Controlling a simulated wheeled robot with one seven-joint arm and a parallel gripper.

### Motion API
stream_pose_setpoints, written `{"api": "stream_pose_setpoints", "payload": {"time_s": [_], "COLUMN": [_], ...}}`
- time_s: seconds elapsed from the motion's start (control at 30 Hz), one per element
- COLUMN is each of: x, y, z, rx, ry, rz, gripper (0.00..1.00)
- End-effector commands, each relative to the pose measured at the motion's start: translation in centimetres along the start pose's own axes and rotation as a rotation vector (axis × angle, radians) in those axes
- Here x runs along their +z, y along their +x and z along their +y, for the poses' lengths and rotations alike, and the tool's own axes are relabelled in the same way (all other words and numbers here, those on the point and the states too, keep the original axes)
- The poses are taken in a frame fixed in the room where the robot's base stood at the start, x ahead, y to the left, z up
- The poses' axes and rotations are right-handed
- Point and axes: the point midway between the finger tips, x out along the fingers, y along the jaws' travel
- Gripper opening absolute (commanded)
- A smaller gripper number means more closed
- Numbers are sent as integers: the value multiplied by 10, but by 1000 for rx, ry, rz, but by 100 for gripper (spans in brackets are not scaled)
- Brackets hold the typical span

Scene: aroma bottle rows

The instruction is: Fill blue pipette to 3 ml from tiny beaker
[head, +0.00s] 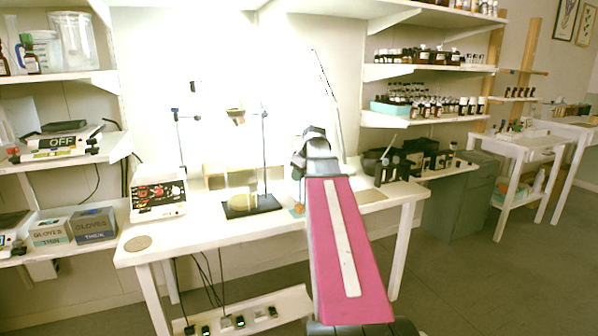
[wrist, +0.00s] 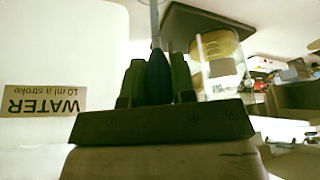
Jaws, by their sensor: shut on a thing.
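In the wrist view my gripper (wrist: 157,68) has its two green fingers closed on the dark blue bulb of the blue pipette (wrist: 158,82). The pipette's pale, thin stem (wrist: 155,18) runs away from the fingers to the top edge of the picture. Its tip is out of view, and any liquid in it cannot be made out. A clear glass vessel (wrist: 220,62) with yellowish contents and a pale label is just right of the fingers. I cannot tell if it is the tiny beaker. In the head view my arm hides the gripper and pipette.
A white surface with a WATER label (wrist: 43,101) fills the wrist view's left side. In the head view the white bench (head: 190,232) carries a white device (head: 158,197) at left and a dark stand base (head: 240,209) mid-bench. Bottle shelves (head: 430,70) are at right.

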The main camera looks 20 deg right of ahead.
Motion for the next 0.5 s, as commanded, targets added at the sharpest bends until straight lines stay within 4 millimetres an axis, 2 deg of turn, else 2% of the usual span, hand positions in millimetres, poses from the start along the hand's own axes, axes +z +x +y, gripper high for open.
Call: {"api": "stream_pose_setpoints", "payload": {"time_s": [0.5], "x": [12], "y": [28], "z": [0], "rx": [0], "ry": [1], "rz": [0], "gripper": [19]}}
